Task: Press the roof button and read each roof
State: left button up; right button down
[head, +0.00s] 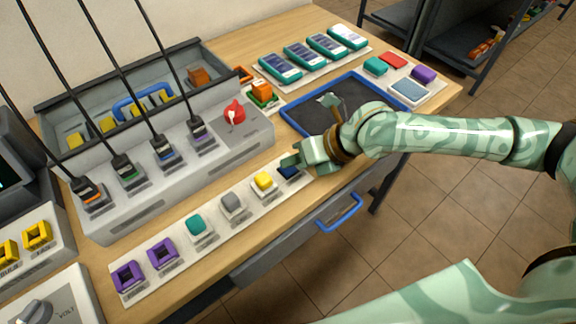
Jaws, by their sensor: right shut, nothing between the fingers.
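My right gripper (296,160) is shut and empty, at the right end of a pale strip (218,238) along the table's front. Its fingers are just above or against a dark blue block (287,173); I cannot tell if they touch. The strip also bears a yellow block (264,182), a grey block (232,202), a teal block (196,225) and two purple square frames (162,254). No part is readable as a roof button. Several handheld units with dark screens (280,67) lie on a back mat. My left gripper is not in view.
A grey console (180,182) with several cabled plugs and a red knob (234,112) stands behind the strip. A blue-rimmed dark tray (375,85) lies behind my right arm. A blue drawer handle (340,213) juts from the front. Shelves stand at back right.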

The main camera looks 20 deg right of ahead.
aim_at(293, 170)
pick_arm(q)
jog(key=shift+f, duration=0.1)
pick_arm(e)
jog(key=shift+f, duration=0.4)
dwell(0.4)
jog(key=shift+r, duration=0.15)
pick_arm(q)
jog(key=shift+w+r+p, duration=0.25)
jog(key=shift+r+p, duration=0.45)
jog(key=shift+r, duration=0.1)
pick_arm(e)
jog(key=shift+r, duration=0.7)
